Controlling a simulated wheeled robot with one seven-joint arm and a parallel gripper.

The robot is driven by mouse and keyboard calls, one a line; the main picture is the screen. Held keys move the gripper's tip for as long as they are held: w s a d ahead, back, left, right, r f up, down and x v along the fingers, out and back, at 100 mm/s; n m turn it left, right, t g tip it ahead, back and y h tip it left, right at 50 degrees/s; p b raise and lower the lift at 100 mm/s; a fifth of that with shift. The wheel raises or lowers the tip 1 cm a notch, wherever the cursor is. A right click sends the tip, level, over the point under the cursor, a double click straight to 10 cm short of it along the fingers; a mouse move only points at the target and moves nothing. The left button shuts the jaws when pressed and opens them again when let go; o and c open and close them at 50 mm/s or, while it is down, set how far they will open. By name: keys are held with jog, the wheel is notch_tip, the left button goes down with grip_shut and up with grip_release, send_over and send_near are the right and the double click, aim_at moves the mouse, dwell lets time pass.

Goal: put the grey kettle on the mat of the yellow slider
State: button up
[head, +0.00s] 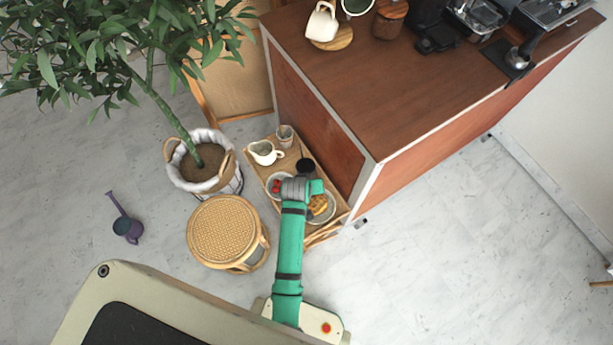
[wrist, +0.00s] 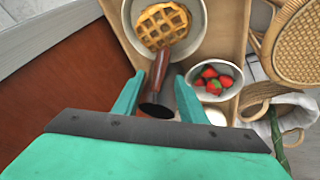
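I see no grey kettle, yellow slider or mat that I can make out in either view. My gripper (wrist: 159,78) has its two green fingers apart in the wrist view. A dark object with a brown handle (wrist: 161,65) lies between and below the fingers; I cannot tell whether they touch it. In the head view my gripper is over the low wooden tray stand (head: 258,160), and my arm hides its fingers. A black round thing (head: 305,166) shows on the stand beside it.
The stand holds a white pitcher (head: 265,152), a cup (head: 285,136), a waffle plate (wrist: 198,47) and a strawberry bowl (wrist: 232,88). The wooden counter (head: 390,90) rises close behind. Floor at right is clear.

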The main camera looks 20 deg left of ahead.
jog(key=shift+x, duration=1.25)
jog(key=shift+w+a+f, duration=0.1)
jog(key=shift+a+f, duration=0.15)
jog(key=shift+f, duration=0.15)
jog(key=shift+d, duration=0.1)
grip_shut()
jog(key=shift+r, duration=0.15)
